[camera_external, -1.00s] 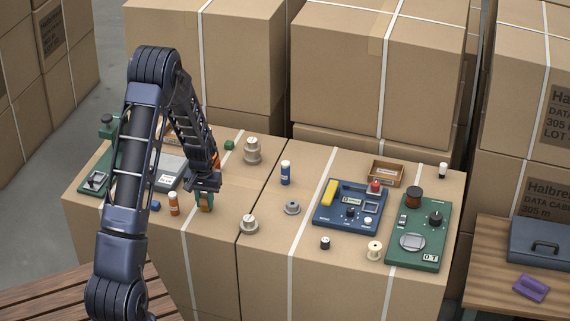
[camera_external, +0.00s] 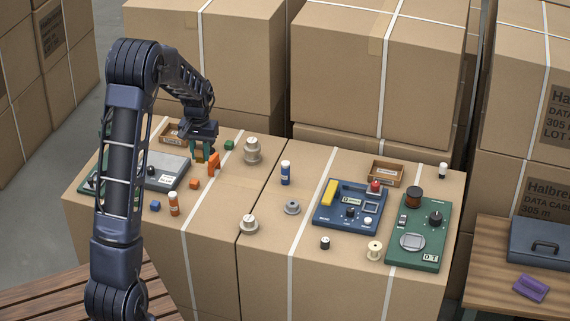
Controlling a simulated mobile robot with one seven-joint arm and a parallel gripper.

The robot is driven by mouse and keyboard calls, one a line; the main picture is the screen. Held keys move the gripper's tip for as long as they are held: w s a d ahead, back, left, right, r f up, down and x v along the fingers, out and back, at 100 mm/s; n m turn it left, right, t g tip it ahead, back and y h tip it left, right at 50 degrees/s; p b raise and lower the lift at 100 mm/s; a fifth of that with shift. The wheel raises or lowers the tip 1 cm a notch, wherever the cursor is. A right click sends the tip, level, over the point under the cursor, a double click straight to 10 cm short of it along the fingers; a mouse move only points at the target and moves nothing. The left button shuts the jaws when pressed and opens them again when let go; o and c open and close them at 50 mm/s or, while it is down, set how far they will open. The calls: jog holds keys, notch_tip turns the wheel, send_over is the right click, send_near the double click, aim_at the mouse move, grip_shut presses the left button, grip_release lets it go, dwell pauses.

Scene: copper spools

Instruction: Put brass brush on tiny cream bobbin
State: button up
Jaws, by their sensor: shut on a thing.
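My gripper (camera_external: 203,156) is at the back of the left box top, fingers pointing down. It is shut on a small yellowish-brown thing, seemingly the brass brush (camera_external: 204,151), which the fingers mostly hide. I cannot tell how high it is above the box. The tiny cream bobbin (camera_external: 374,251) stands upright on the front right of the right box top, far from my gripper and with nothing on it.
An orange bracket (camera_external: 214,164) is close beside my gripper. Larger spools (camera_external: 252,150) and (camera_external: 249,225) stand on the left box. A blue device (camera_external: 350,207) and a green device (camera_external: 419,235) lie near the bobbin, with a dark small spool (camera_external: 325,243) to its left.

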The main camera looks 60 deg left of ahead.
jog(key=shift+r, duration=0.4)
jog(key=shift+w+d, duration=0.1)
jog(key=shift+w, duration=0.2)
jog(key=w+d+r, duration=0.1)
jog(key=w+d, duration=0.6)
jog(key=w, duration=0.4)
notch_tip(320, 180, up, 4)
jog(key=m, duration=0.1)
send_over(375, 245)
notch_tip(375, 245, down, 20)
jog(key=shift+d+f, duration=0.1)
jog(key=shift+f, duration=0.15)
